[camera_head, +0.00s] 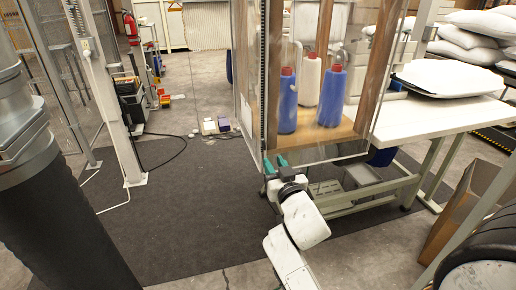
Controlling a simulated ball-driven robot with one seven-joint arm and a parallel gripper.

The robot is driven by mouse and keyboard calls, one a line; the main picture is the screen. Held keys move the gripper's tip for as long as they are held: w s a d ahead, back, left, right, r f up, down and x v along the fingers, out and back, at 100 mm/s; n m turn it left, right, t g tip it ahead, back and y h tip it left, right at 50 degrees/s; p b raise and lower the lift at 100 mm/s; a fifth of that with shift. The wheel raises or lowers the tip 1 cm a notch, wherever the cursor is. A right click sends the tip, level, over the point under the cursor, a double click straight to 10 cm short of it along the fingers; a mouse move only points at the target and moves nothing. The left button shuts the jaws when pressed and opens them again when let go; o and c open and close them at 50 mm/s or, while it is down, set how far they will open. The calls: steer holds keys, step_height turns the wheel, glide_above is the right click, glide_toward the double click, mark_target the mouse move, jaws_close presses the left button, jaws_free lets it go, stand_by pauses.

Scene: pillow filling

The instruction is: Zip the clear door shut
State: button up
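The clear door (323,125) is a transparent panel on the front of a wood-framed enclosure. A dark zip strip (263,75) runs up its left edge. Through the panel I see two blue spools and one white spool with red tops on a wooden shelf. My gripper (275,162), with green fingertips, is at the lower left corner of the door, close to the bottom of the strip. Whether its fingers hold anything there is too small to tell.
A white table (440,118) with a white pillow (448,77) stands to the right. More pillows (470,42) are stacked behind. A metal post (104,90) and fence stand left. A cardboard box (465,210) is at lower right. Dark matting (180,215) lies clear at left.

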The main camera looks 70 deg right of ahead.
mark_target(265, 147)
steer(key=p+x, duration=0.1)
steer(key=x, duration=0.7)
steer(key=shift+w+d, duration=0.2)
steer(key=shift+d, duration=0.1)
jaws_close()
stand_by(1.1)
